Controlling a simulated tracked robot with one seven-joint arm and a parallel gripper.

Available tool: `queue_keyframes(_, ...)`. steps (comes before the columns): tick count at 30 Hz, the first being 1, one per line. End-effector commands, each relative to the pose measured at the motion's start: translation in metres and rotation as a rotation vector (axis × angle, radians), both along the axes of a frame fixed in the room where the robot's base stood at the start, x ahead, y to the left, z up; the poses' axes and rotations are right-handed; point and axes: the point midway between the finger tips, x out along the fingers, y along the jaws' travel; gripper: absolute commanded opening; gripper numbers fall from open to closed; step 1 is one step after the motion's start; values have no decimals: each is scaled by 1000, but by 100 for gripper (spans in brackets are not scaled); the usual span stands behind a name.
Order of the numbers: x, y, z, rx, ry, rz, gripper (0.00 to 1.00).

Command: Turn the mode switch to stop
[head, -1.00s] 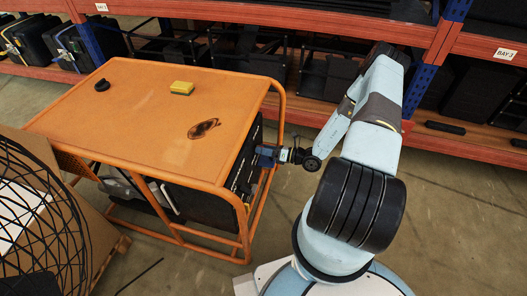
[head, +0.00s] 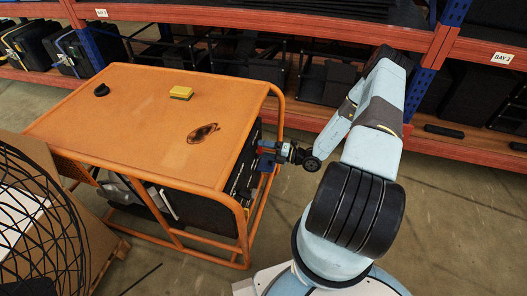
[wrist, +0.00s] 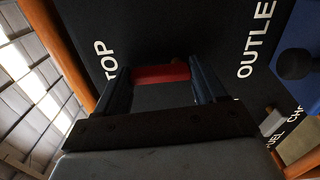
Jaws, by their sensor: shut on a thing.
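A red switch handle (wrist: 162,73), which I take to be the mode switch, lies across the gap between my gripper's two fingers (wrist: 165,85) in the wrist view. The fingers are shut on its ends. The letters "TOP" (wrist: 106,60) show on the dark panel to the left of the handle; any letter before them is hidden or out of view. In the head view my gripper (head: 266,158) is against the dark panel side of the orange generator (head: 140,115), with a bit of red showing at it. The handle's exact pointing is hard to tell.
The letters "OUTLE" (wrist: 256,45) and a black knob on blue (wrist: 295,64) are at the right of the wrist view. A yellow sponge (head: 181,92) and a black cap (head: 101,90) lie on the generator top. Orange frame bars run beside the panel.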

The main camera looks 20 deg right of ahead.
Motion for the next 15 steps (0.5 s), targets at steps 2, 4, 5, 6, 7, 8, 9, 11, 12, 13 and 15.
queue_keyframes(2,0,-3,-3,10,31,-4,40)
queue_keyframes(4,1,-4,-3,22,50,-5,40)
queue_keyframes(5,1,-4,-3,27,57,-5,40)
queue_keyframes(6,1,-4,-3,32,65,-5,40)
queue_keyframes(7,1,-4,-3,35,70,-5,40)
queue_keyframes(8,1,-4,-3,38,73,-5,40)
queue_keyframes(9,1,-4,-3,40,78,-5,40)
queue_keyframes(11,1,-4,-3,44,83,-5,40)
queue_keyframes(12,1,-4,-4,45,84,-5,40)
queue_keyframes(13,1,-4,-4,46,86,-5,40)
queue_keyframes(15,1,-4,-4,47,87,-5,40)
